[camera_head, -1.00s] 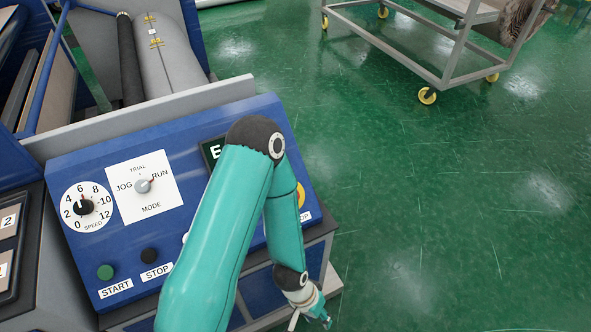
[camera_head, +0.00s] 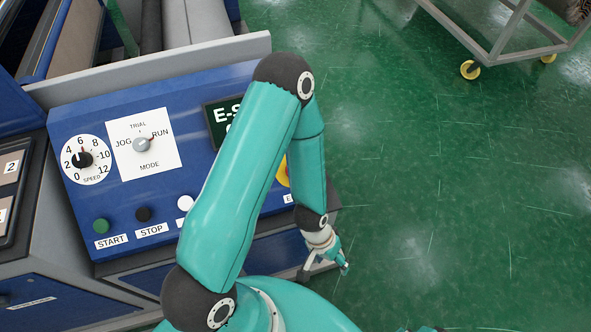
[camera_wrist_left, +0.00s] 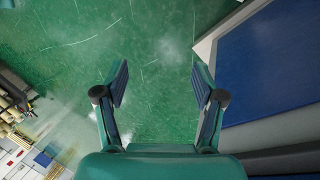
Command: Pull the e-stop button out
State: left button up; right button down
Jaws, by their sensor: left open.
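The e-stop button sits on the blue control panel (camera_head: 75,122). In the head view only part of its yellow surround (camera_head: 282,172) shows; my left arm hides the rest, so I cannot see whether the button is in or out. My left gripper (camera_head: 325,270) hangs in front of the panel's lower right corner, below the e-stop and apart from it. In the left wrist view the gripper (camera_wrist_left: 160,82) is open and empty, its fingers wide apart over green floor.
The panel also has a speed dial (camera_head: 82,160), a mode switch (camera_head: 142,144), a green start button (camera_head: 101,226), a black stop button (camera_head: 143,214) and a white button (camera_head: 185,203). A wheeled cart (camera_head: 500,40) stands far right. The floor between is clear.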

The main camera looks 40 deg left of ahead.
pick_arm(q)
jog(key=w+a+r+n+t+y+b, duration=0.1)
jog(key=w+a+r+n+b, duration=0.5)
jog(key=w+a+r, duration=0.65)
jog(key=s+a+r+n+y+b, duration=0.1)
jog(key=s+a+r+n+b, duration=0.15)
jog(key=a+r, duration=0.4)
jog(key=s+a+r+n+y+b, duration=0.1)
jog(key=s+a+r+n+y, duration=0.2)
jog(key=r, duration=0.7)
jog(key=shift+h, duration=0.7)
jog(key=f, duration=0.5)
jog(key=f+b, duration=0.1)
jog(key=f, duration=0.4)
jog(key=f+b, duration=0.1)
jog(key=f, duration=0.5)
jog(key=shift+w+d, duration=0.3)
jog(key=shift+d, duration=0.05)
